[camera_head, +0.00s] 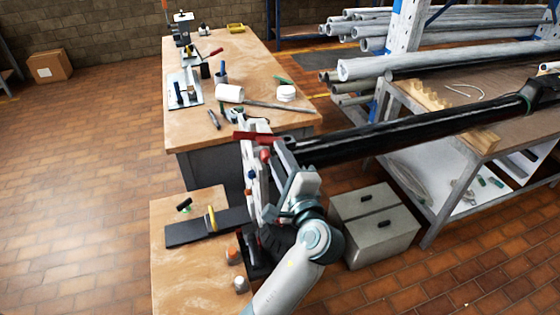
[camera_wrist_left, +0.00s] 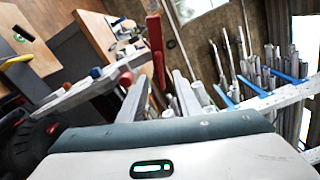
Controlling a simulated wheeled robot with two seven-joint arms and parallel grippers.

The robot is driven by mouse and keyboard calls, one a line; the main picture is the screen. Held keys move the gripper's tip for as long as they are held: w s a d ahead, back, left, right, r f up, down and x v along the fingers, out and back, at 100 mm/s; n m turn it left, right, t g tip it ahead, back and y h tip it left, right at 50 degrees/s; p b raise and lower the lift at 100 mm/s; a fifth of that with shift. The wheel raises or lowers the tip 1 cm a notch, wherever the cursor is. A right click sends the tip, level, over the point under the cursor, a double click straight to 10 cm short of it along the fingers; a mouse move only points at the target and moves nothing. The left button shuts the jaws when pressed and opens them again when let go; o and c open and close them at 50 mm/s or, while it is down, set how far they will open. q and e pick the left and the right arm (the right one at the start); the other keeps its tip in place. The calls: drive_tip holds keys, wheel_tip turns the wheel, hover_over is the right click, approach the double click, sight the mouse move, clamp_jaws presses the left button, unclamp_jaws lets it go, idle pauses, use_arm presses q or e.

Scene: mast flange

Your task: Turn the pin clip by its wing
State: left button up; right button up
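The mast is a long black tube (camera_head: 420,128) that runs from the right to a pale flange plate (camera_head: 250,180) at the middle. A red wing (camera_head: 255,137), which looks like that of the pin clip, sticks out at the top of the plate. It also shows as a red bar in the left wrist view (camera_wrist_left: 155,45). Red and blue knobs sit on the plate below it. My left gripper (camera_wrist_left: 160,95) appears open, with a gap between two grey fingers just short of the red bar. I see no contact. The fingertips are hard to make out in the head view. My right gripper is not in view.
A wooden bench (camera_head: 265,58) with a white cylinder (camera_head: 229,93) and tools stands behind. A lower table (camera_head: 180,285) at front left holds a dark plate (camera_head: 190,232). Grey boxes (camera_head: 375,225) and a shelf bench stand to the right.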

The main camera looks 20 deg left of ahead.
sight(272, 145)
use_arm(q)
drive_tip(key=shift+w+a, duration=0.4)
drive_tip(key=shift+w, duration=0.15)
drive_tip(key=shift+w+a+b, duration=0.35)
drive_tip(key=shift+w, duration=0.25)
drive_tip(key=shift+w+a, duration=0.45)
drive_tip(key=shift+w, duration=0.1)
drive_tip(key=shift+w+a+b, duration=0.3)
drive_tip(key=shift+w+b, duration=0.1)
drive_tip(key=shift+w, duration=0.15)
drive_tip(key=shift+w+a, duration=0.15)
drive_tip(key=shift+w, duration=0.05)
drive_tip(key=shift+c, duration=0.7)
clamp_jaws()
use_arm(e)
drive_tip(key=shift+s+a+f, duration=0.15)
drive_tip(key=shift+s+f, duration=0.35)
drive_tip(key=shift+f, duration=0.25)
